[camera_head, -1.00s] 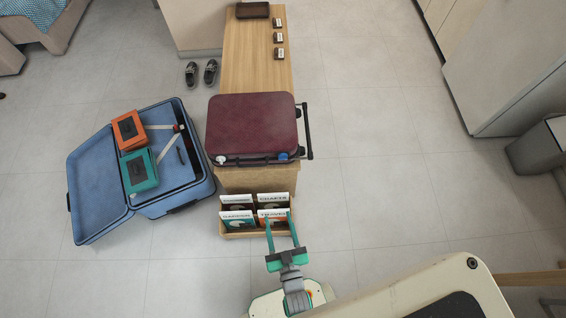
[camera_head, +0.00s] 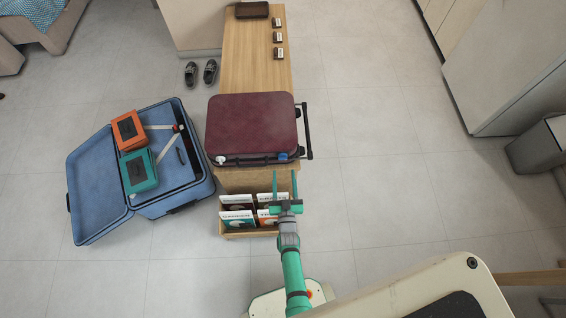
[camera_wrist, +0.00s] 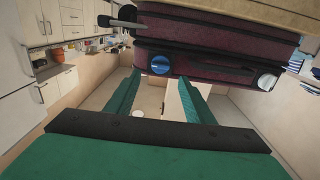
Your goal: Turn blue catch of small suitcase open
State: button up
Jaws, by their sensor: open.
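The small maroon suitcase (camera_head: 252,124) lies shut on the wooden bench. Its blue catch (camera_head: 283,156) is on the front side near the right end. In the wrist view the blue catch (camera_wrist: 161,64) is a round knob with a lighter bar across it, and the suitcase (camera_wrist: 205,50) appears upside down. A white catch (camera_head: 221,159) sits at the other end of the same side. My gripper (camera_head: 284,177) is open and empty, its two green fingers pointing at the suitcase front just short of the blue catch. I see no contact.
A wooden rack with several labelled cards (camera_head: 238,222) stands on the floor in front of the bench (camera_head: 256,62), under my gripper. An open blue suitcase (camera_head: 97,189) with an orange box and a teal box lies to the left.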

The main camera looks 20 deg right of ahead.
aim_at(283, 157)
jog(key=x, duration=0.6)
jog(key=shift+w, duration=0.3)
jog(key=shift+f, duration=0.1)
jog(key=shift+c, duration=0.2)
jog(key=c, duration=1)
